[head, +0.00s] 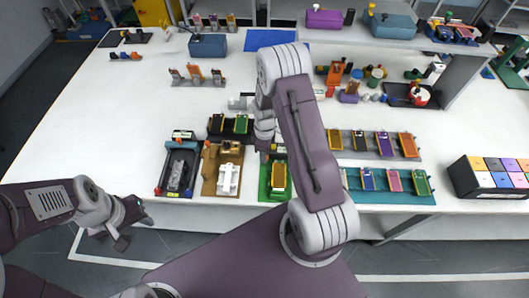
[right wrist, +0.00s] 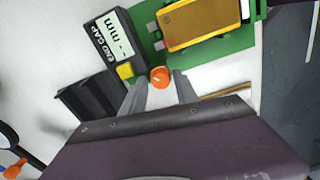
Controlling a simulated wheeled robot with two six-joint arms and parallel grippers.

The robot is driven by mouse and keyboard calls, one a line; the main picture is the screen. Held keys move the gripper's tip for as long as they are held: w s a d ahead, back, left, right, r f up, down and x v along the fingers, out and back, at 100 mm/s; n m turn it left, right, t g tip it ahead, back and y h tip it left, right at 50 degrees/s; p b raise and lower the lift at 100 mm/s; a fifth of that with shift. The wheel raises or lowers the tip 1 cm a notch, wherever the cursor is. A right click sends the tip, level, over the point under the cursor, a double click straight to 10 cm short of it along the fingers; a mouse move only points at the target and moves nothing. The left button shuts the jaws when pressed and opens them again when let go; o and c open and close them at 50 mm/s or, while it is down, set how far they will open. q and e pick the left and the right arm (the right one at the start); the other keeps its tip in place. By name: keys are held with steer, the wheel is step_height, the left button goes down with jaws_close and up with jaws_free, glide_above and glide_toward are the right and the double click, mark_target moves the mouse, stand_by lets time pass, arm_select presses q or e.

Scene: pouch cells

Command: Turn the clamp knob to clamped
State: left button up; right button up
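The green fixture (head: 265,190) stands at the front of the table, holding a yellow pouch cell (head: 279,176); the cell also shows in the right wrist view (right wrist: 203,22). An orange round knob (right wrist: 160,77) sits at the fixture's edge, beside a dark "END GAP" display (right wrist: 110,48) with a yellow button. In the head view my right arm hides that gripper and the knob. My left gripper (head: 130,218) hangs off the table's front left; its fingers are unclear.
A brown fixture (head: 210,170) with a white part and a dark tray (head: 164,175) stand left of the green fixture. Racks of coloured cells (head: 385,144) stand to the right. A black box of coloured tiles (head: 482,191) is at the right edge.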

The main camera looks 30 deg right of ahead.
step_height(320, 180, up, 9)
steer(key=shift+b, duration=0.35)
